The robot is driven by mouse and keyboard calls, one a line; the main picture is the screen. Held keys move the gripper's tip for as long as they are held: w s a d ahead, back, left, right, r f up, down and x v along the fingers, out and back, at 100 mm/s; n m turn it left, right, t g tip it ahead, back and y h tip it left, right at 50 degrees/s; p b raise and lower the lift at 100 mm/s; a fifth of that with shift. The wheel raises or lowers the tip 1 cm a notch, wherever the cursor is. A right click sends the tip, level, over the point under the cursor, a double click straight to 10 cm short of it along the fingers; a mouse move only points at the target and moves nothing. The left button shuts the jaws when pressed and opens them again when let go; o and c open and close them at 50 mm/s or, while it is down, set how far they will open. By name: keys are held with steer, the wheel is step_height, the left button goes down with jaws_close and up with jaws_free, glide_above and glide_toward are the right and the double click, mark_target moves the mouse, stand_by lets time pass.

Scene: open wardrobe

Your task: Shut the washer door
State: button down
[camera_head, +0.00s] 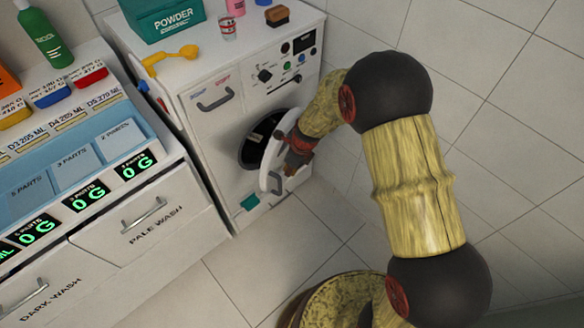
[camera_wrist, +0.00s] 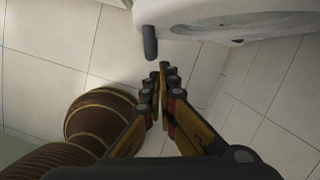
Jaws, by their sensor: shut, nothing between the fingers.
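The white washer (camera_head: 240,100) stands against the tiled wall in the head view. Its round door (camera_head: 274,160) is swung partly open, and the dark drum opening (camera_head: 254,142) shows behind it. My gripper (camera_head: 290,170) is at the outer side of the door, near its free edge; I cannot tell whether it touches. In the wrist view my gripper (camera_wrist: 160,75) is shut and empty, its fingertips together just below the door's edge (camera_wrist: 185,25). A dark peg-like handle (camera_wrist: 149,42) sticks out from the door close to the fingertips.
A teal powder box (camera_head: 165,15), a yellow scoop (camera_head: 170,58), a cup (camera_head: 228,28) and a brush (camera_head: 277,15) stand on the washer. A counter with drawers (camera_head: 150,225) is at the left. The tiled floor (camera_head: 290,235) before the washer is clear beside my base.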

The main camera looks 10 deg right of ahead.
steer(key=a, duration=0.1)
steer(key=w+a+f+b, duration=0.1)
steer(key=w+a, duration=0.1)
steer(key=shift+w+a+f, duration=0.15)
steer(key=shift+w+a, duration=0.1)
steer(key=shift+a, duration=0.05)
steer(key=w+a+m+p, duration=0.1)
steer(key=w+a+p, duration=0.7)
steer(key=a, duration=0.3)
steer(key=shift+w+p, duration=0.15)
steer(key=shift+p, duration=0.7)
